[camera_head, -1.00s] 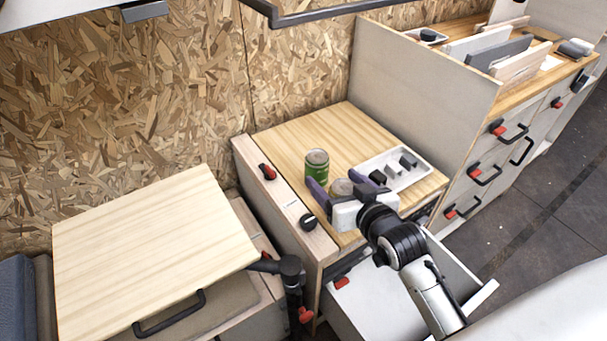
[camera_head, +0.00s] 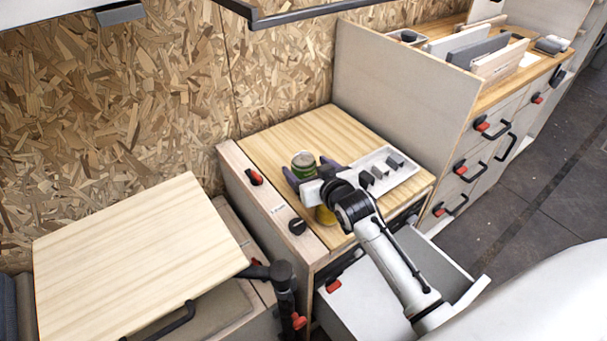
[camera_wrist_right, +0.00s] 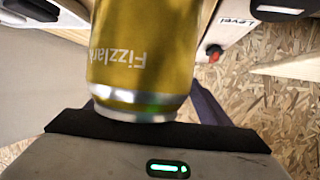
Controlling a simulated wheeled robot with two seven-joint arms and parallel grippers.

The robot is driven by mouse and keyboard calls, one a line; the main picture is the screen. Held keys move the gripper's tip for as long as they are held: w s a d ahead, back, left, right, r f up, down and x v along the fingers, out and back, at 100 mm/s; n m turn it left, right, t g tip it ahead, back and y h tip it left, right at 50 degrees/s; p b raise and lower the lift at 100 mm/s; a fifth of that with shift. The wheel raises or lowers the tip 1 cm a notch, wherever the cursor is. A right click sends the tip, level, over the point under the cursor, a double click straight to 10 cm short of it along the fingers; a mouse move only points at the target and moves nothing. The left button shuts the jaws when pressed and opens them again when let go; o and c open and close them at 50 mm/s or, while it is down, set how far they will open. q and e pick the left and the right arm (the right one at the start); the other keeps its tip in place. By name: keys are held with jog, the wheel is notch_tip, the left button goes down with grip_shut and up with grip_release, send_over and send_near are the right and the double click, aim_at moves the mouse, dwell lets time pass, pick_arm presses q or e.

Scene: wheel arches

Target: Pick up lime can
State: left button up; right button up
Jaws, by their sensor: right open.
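The lime can is the green can (camera_head: 303,160) standing upright on the wooden counter top. My right gripper (camera_head: 307,169) is open at it, its purple fingers spread on either side of the can's lower part. Whether they touch it cannot be told. A yellow can (camera_head: 325,215) stands below the gripper's wrist, mostly covered by it. In the right wrist view the yellow can (camera_wrist_right: 143,50), lettered "Fizzlark", fills the middle close to the camera and hides what lies beyond. My left gripper is not in view.
A white tray (camera_head: 396,181) with grey blocks lies right of the gripper. A pale partition (camera_head: 405,95) rises behind it. An open drawer (camera_head: 345,300) is below.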

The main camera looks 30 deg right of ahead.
jog(key=c, duration=1.2)
jog(key=shift+w+r, duration=0.1)
jog(key=shift+c, duration=1.1)
